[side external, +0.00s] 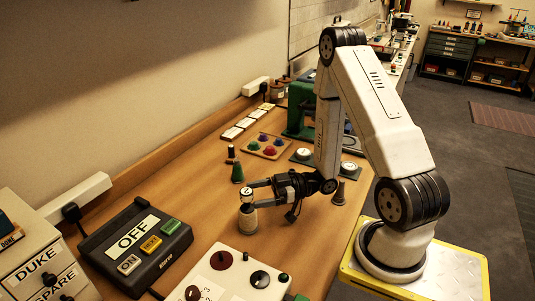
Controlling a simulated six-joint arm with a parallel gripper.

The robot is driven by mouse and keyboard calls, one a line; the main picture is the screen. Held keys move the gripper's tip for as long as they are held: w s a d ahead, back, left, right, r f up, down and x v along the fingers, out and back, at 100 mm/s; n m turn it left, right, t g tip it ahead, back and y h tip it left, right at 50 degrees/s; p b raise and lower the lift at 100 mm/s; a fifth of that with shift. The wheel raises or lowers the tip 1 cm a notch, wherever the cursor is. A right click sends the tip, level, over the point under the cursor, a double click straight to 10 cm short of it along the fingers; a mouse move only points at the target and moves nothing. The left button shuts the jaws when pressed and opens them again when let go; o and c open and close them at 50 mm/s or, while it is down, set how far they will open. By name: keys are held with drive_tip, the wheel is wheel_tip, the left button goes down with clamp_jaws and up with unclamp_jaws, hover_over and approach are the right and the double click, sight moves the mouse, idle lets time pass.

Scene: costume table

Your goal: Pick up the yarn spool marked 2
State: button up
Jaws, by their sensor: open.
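My gripper (257,194) is low over the wooden table, pointing left, its fingers apart. Just beyond its tips stands a small upright spool (248,220) with a pale body, a dark band and a white top bearing a dark mark too small to read surely. The fingertips are at or beside its upper part; I cannot tell whether they touch it. A green cone-shaped spool (237,175) with a dark top stands behind it. A dark brown spool (339,194) stands right of my gripper, near the table's right edge. No number is clearly readable on either.
A dark switch box (135,245) marked OFF and ON stands at the left. A white panel with round knobs (235,277) lies in front. Behind are a tray of coloured knobs (266,147), round white-topped items (349,166) and a green machine (300,110). Bare wood surrounds the pale spool.

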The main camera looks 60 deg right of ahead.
drive_tip(key=shift+x, duration=2.45)
clamp_jaws()
